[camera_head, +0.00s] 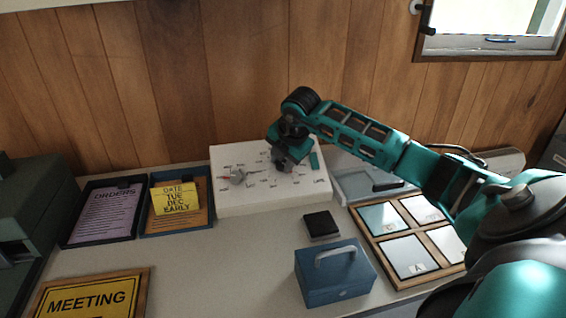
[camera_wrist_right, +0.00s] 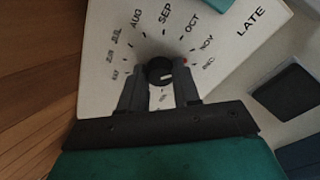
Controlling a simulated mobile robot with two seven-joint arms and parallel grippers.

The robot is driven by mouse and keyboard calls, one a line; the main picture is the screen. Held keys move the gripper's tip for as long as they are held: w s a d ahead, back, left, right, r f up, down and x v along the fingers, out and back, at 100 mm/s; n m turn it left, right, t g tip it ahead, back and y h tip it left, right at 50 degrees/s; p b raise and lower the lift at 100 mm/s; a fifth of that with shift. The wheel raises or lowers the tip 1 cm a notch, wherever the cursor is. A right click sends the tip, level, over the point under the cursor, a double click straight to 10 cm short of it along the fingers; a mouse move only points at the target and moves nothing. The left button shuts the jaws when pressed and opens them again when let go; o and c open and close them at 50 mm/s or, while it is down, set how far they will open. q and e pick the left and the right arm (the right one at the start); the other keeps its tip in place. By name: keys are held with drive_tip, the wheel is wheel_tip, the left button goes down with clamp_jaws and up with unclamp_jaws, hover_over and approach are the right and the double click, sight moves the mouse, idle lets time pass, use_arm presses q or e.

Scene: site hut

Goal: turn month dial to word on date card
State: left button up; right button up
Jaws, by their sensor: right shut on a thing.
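A white dial panel (camera_head: 290,202) stands on the table against the wood wall. The month dial is a dark round knob (camera_wrist_right: 160,68) ringed by month words, with AUG, SEP, OCT and NOV readable in the right wrist view. A small red mark beside the knob lies toward NOV and the word below it, likely DEC. My right gripper (camera_wrist_right: 160,92) is shut on the knob, hiding the lower words; it also shows over the panel in the head view (camera_head: 283,165). The yellow date card (camera_head: 176,199) reads DATE, TUE, DEC, EARLY. My left gripper is not in view.
A grey knob (camera_head: 237,177) sits on the panel's left, a teal piece (camera_head: 314,160) on its right. An ORDERS tray (camera_head: 101,212) lies left. A black block (camera_head: 320,225), blue box (camera_head: 334,275) and framed tiles (camera_head: 409,252) stand nearby.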

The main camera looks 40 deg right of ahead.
drive_tip(key=shift+m, duration=0.7)
drive_tip(key=shift+m+b, duration=0.35)
drive_tip(key=shift+m, duration=0.45)
drive_tip(key=o, duration=1.1)
drive_tip(key=shift+c, duration=0.2)
drive_tip(key=p+v, duration=0.1)
drive_tip(key=v, duration=1.2)
drive_tip(key=shift+s+f, duration=0.1)
drive_tip(key=shift+f, duration=0.05)
